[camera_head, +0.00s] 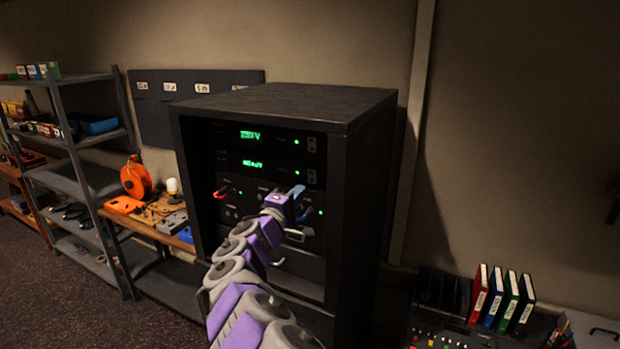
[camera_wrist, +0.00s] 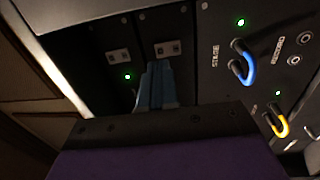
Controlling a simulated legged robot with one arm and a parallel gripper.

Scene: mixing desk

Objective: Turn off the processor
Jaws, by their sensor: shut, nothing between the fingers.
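A black equipment rack (camera_head: 365,165) stands in front of me. Its top unit (camera_head: 285,137) and the unit below (camera_head: 280,168) each have a green lit display and a small switch plate at the right. I cannot read which one is the processor. My gripper (camera_head: 297,190) is shut and empty, in front of the rack's right side, just below the second unit. In the wrist view the blue fingers of my gripper (camera_wrist: 158,68) point at the rack face. Two switch plates (camera_wrist: 118,57) (camera_wrist: 167,48) show beyond the tips. A green light glows left of the fingers. Contact cannot be told.
Below the units, a panel marked STAGE (camera_wrist: 215,50) carries a blue cable (camera_wrist: 247,68) and a yellow cable (camera_wrist: 280,125). A wooden bench (camera_head: 150,215) with an orange reel stands left of the rack. A mixing desk (camera_head: 455,338) and coloured binders (camera_head: 500,297) are at right.

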